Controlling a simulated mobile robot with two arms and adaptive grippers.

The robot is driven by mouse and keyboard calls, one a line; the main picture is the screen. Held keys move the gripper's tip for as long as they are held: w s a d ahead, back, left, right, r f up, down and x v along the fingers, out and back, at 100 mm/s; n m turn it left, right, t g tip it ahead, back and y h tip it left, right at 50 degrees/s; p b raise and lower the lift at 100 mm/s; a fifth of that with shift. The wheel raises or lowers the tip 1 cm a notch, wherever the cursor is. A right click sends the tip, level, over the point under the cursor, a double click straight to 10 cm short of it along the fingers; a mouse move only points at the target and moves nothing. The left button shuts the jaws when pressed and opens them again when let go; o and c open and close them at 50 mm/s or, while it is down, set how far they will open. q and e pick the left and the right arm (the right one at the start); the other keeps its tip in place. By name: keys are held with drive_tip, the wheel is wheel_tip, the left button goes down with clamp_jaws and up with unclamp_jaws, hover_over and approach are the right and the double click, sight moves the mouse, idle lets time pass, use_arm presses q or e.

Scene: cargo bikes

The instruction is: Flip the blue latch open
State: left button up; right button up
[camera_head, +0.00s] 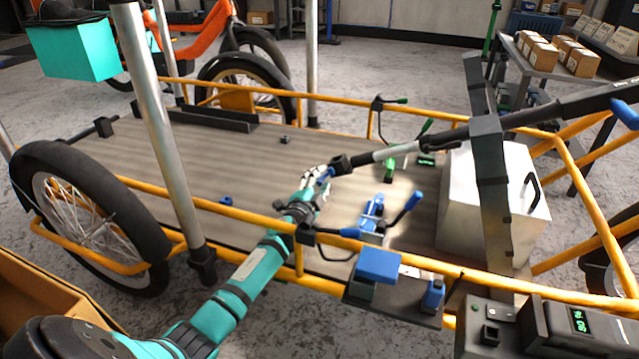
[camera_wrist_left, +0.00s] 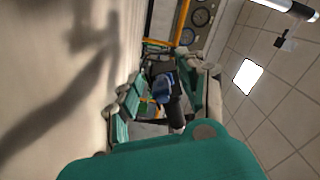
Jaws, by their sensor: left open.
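The blue latch (camera_head: 372,213) is mounted on the bike's cargo deck, right of my left gripper. Its blue-tipped handle (camera_head: 406,207) points up and to the right. My left gripper (camera_head: 318,183) is over the deck, open, with a visible gap between it and the latch. In the left wrist view a dark part with a blue section (camera_wrist_left: 163,88) shows between or beyond the teal gripper parts; I cannot tell whether it is touched. My right gripper is not in view.
A yellow side rail (camera_head: 255,218) crosses under my left arm. A dark bar (camera_head: 400,146) slants above the deck near the gripper. The left deck is mostly clear.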

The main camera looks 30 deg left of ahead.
use_arm(q)
clamp_jaws()
drive_tip(key=shift+f, duration=0.1)
drive_tip(key=shift+a+f+h+b, duration=0.1)
drive_tip(key=shift+h+b, duration=0.2)
drive_tip(key=shift+b, duration=0.15)
drive_tip(key=shift+a+m+t+h+b, duration=0.1)
drive_tip(key=shift+m+t+h+b, duration=0.25)
drive_tip(key=shift+m+t, duration=0.2)
drive_tip(key=shift+h, duration=0.25)
